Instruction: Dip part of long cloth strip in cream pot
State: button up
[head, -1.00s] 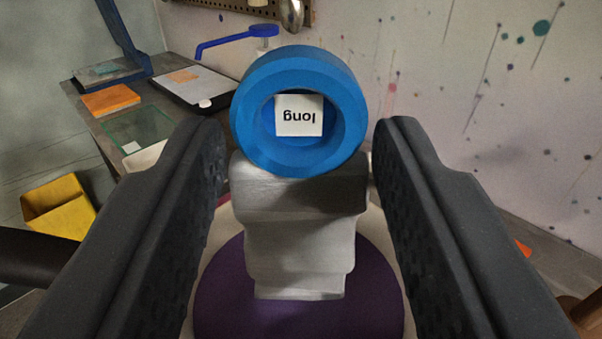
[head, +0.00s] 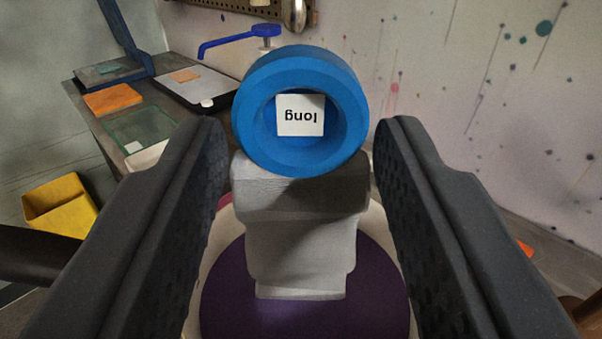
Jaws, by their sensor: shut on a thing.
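My gripper (head: 300,130) is shut on a blue ring-shaped holder (head: 255,85) with an upside-down white "long" label (head: 300,115). A light grey cloth strip (head: 303,230) hangs below the holder in stepped folds. The strip is over the cream pot (head: 192,305), whose pale rim shows on both sides of the purple liquid (head: 305,322). The strip's lower end appears against the purple surface; I cannot tell whether it touches or enters the liquid. The near part of the pot is cut off by the frame.
A yellow bin (head: 60,205) stands at the left. A paint-spattered wall (head: 480,100) is behind.

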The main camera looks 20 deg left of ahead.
jog(key=shift+s+a, duration=0.15)
jog(key=shift+a, duration=0.1)
jog(key=shift+w+d+p, duration=0.4)
jog(key=shift+d+p, duration=0.1)
jog(key=shift+d, duration=0.25)
jog(key=shift+a, duration=0.1)
jog(key=shift+s+a+b, duration=0.4)
jog(key=shift+a+b, duration=0.15)
jog(key=shift+a, duration=0.15)
jog(key=shift+d, duration=0.15)
